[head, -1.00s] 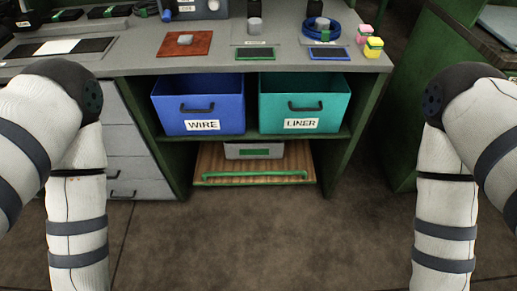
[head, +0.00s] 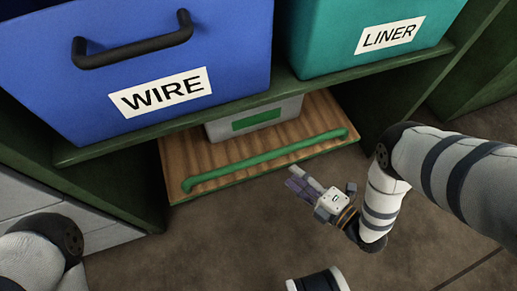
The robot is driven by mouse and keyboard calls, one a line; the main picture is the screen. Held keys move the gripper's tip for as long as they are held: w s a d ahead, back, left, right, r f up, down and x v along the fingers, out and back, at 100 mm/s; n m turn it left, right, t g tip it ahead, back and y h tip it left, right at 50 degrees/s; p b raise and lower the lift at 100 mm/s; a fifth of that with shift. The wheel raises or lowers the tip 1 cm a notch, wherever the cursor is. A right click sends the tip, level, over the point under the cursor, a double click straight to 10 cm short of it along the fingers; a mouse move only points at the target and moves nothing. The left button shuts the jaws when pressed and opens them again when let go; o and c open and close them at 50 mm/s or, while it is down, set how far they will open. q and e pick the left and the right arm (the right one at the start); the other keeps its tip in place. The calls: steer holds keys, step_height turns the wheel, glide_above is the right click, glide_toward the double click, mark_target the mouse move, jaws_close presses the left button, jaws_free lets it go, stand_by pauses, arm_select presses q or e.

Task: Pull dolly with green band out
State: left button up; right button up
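The dolly is a wooden-topped board (head: 185,161) on the floor level under the shelf, with a green bar (head: 265,158) along its front edge. A grey box (head: 287,114) with a green label sits on its rear part, partly hidden by the shelf. My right gripper (head: 294,178) is just in front of the bar, right of its middle, with its fingers pointing toward it. I see no clear grip on the bar, and whether the fingers are apart is too small to tell. My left gripper is out of view; only part of that arm shows at lower left.
A blue WIRE bin (head: 232,60) and a teal LINER bin (head: 327,50) stand on the green shelf (head: 225,116) above the dolly. Green side panels flank the dolly's bay. Grey drawers (head: 30,190) are at left. The brown floor (head: 220,235) in front is open.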

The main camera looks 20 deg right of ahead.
mark_target(269, 155)
steer(key=b+x, duration=0.3)
steer(key=x, duration=0.7)
steer(key=shift+w+f+b, duration=0.15)
steer(key=shift+b, duration=0.25)
steer(key=shift+w+a, duration=0.15)
steer(key=shift+w, duration=0.1)
steer(key=shift+c, duration=0.6)
jaws_close()
